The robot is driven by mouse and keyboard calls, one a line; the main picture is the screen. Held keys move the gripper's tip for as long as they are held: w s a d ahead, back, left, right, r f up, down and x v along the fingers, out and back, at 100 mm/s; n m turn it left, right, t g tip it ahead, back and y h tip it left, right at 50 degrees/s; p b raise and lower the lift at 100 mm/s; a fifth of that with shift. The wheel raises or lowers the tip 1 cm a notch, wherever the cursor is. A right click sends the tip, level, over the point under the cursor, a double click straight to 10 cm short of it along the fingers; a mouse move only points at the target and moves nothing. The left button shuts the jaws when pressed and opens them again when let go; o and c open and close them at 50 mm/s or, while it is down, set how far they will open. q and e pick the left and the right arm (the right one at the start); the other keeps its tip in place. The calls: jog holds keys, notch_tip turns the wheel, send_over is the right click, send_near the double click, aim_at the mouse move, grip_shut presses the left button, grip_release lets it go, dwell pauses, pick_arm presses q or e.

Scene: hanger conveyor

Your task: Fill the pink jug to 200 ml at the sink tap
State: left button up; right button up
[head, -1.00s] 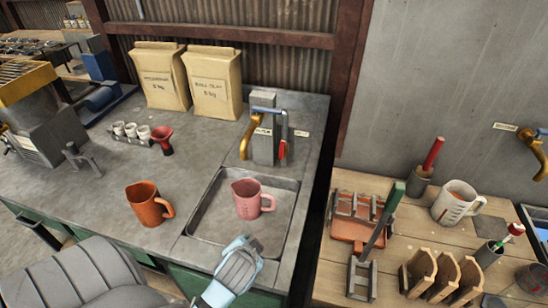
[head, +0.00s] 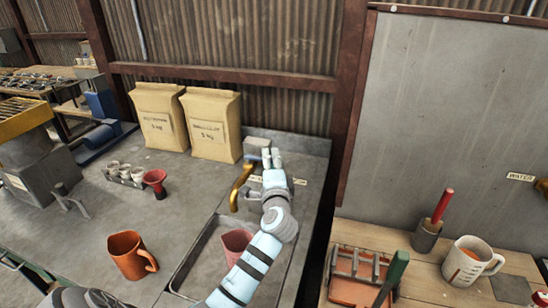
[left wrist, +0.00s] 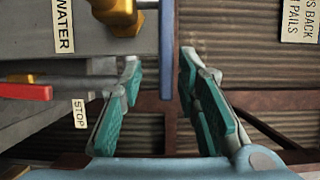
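The pink jug (head: 235,243) stands in the sink (head: 190,268), partly hidden behind my left arm. The tap's brass spout (head: 240,185) curves down above the sink, and also shows in the left wrist view (left wrist: 125,18). My left gripper (head: 270,153) is up at the tap, hiding much of it. In the left wrist view its teal-padded fingers (left wrist: 160,62) are apart, with a blue bar (left wrist: 166,50) of the tap in line between them; contact cannot be told. A red lever (left wrist: 25,91) lies left of them by a STOP label. My right gripper is not in view.
An orange jug (head: 128,255) stands left of the sink. A red funnel-shaped cup (head: 155,182) and paper sacks (head: 212,125) are further back. On the wooden table at right are a white jug (head: 466,262) and a rack (head: 355,275).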

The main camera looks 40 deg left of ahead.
pick_arm(q)
jog(key=shift+w+a, duration=0.35)
jog(key=shift+w, duration=0.05)
jog(key=shift+a, duration=0.1)
jog(key=shift+s+r, duration=0.3)
jog(key=shift+s, duration=0.25)
jog(key=shift+c, duration=1.2)
jog(key=c, duration=0.3)
grip_shut()
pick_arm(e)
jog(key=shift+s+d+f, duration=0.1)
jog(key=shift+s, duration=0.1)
